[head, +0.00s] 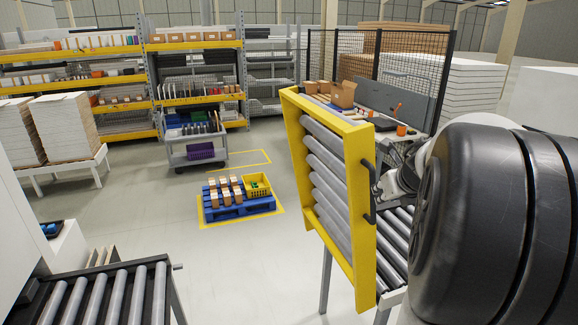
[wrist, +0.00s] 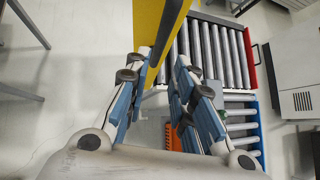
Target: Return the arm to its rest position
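My arm (head: 490,220) fills the right of the head view as a large dark rounded link. In the head view only a grey part of the wrist shows, just right of the yellow gate; the fingertips are hidden there. The yellow-framed roller gate (head: 328,180) stands raised, with a dark handle (head: 370,190) on its right side. In the wrist view the yellow frame (wrist: 152,25) lies beyond and close to the fingertips; I cannot tell whether they touch.
A roller conveyor (wrist: 215,55) with a red end bar lies beyond the gripper, a blue-edged section (wrist: 240,125) nearer. A workbench (head: 385,115) and wire fence stand behind the gate. Another conveyor (head: 100,295) is at lower left. Open floor surrounds the blue pallet (head: 240,211).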

